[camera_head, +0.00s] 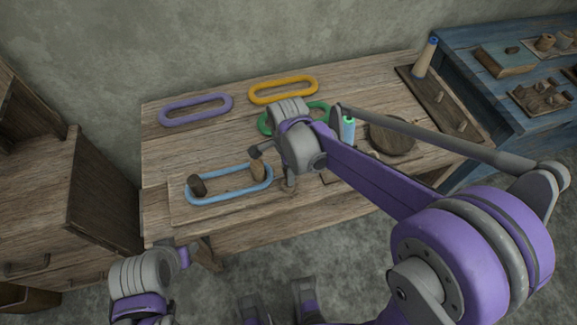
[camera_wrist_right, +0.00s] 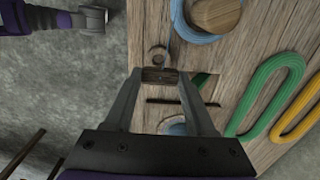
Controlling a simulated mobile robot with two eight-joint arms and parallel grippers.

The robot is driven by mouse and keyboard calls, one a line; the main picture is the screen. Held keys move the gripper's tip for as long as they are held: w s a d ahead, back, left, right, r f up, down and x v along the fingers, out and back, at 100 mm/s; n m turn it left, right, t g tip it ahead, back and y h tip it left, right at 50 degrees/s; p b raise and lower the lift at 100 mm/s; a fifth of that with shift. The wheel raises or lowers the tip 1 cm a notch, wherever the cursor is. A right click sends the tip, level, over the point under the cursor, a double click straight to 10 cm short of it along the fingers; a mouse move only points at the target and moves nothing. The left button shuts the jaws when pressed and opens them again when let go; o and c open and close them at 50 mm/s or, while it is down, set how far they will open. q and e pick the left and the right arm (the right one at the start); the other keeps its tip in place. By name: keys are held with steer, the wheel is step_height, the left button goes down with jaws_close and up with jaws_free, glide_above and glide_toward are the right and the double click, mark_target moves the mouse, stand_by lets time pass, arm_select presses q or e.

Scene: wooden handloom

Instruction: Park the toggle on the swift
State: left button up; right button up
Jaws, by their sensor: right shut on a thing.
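The swift is a board (camera_head: 216,208) at the table's front left, with two upright wooden pegs and a light blue yarn loop (camera_head: 230,195) around them. In the right wrist view one peg (camera_wrist_right: 215,12) and part of the blue loop show at the top. My right gripper (camera_head: 289,183) is just right of the loop, low over the table's front part. It is shut on a small brown wooden toggle (camera_wrist_right: 160,76), which lies across its fingertips, close to a small round fitting (camera_wrist_right: 157,56). My left gripper (camera_head: 184,258) is low in front of the table; its fingers are unclear.
Purple (camera_head: 196,109), yellow (camera_head: 283,90) and green (camera_head: 270,122) yarn loops lie farther back. A blue-wound bobbin (camera_head: 348,131) and a round dark wooden disc (camera_head: 392,135) are on the right. My right forearm passes over that side. A drawer cabinet (camera_head: 105,195) stands left.

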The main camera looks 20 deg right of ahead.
steer(key=shift+s+f+b, duration=0.2)
steer(key=shift+f+b, duration=0.5)
steer(key=shift+f, duration=0.25)
steer(key=shift+w+f+b, duration=0.1)
steer(key=shift+f+b, duration=0.85)
steer(key=shift+f, duration=0.45)
steer(key=o, duration=1.4)
steer(key=shift+r, duration=0.15)
step_height(320, 180, up, 11)
steer(key=shift+f+p, duration=0.15)
steer(key=shift+p, duration=0.8)
steer(key=shift+f, duration=0.1)
